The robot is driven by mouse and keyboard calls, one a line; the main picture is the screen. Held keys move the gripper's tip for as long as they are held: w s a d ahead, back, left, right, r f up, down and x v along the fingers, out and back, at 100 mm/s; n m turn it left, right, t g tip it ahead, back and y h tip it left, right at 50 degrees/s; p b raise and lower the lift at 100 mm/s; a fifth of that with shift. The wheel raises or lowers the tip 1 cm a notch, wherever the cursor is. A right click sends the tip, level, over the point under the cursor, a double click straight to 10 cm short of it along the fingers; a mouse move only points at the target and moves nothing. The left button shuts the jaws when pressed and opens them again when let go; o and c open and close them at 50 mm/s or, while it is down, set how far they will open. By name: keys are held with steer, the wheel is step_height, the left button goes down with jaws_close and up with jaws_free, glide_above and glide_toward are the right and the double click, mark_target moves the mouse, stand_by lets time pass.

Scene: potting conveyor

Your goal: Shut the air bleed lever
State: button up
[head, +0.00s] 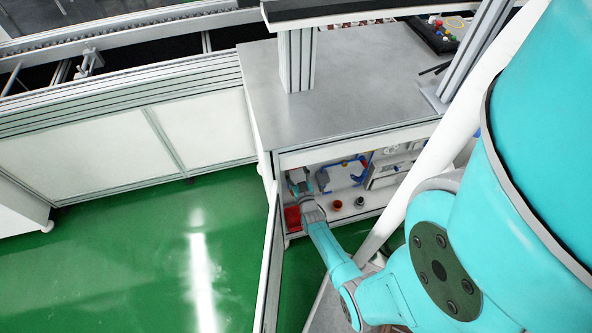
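My gripper (299,183) reaches into the left side of an open cabinet (300,158) under the grey worktop. It is small in this view and partly covered by my wrist, so I cannot tell whether its fingers are open or shut. Blue pipework (358,178) with small fittings runs along the cabinet's inside, to the right of my gripper. I cannot make out the air bleed lever; it is too small or hidden behind my gripper. Whether my gripper touches any fitting cannot be seen.
A red box-like object (293,217) lies below my gripper. A red cup-like part (337,205) and a grey part (360,203) stand on the cabinet floor. The open cabinet door (270,262) stands left of my arm. Green floor (130,255) is clear.

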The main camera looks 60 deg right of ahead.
steer(key=shift+m, duration=0.5)
steer(key=o, duration=1.2)
steer(key=shift+c, duration=0.2)
steer(key=shift+f, duration=0.1)
steer(key=v, duration=1.2)
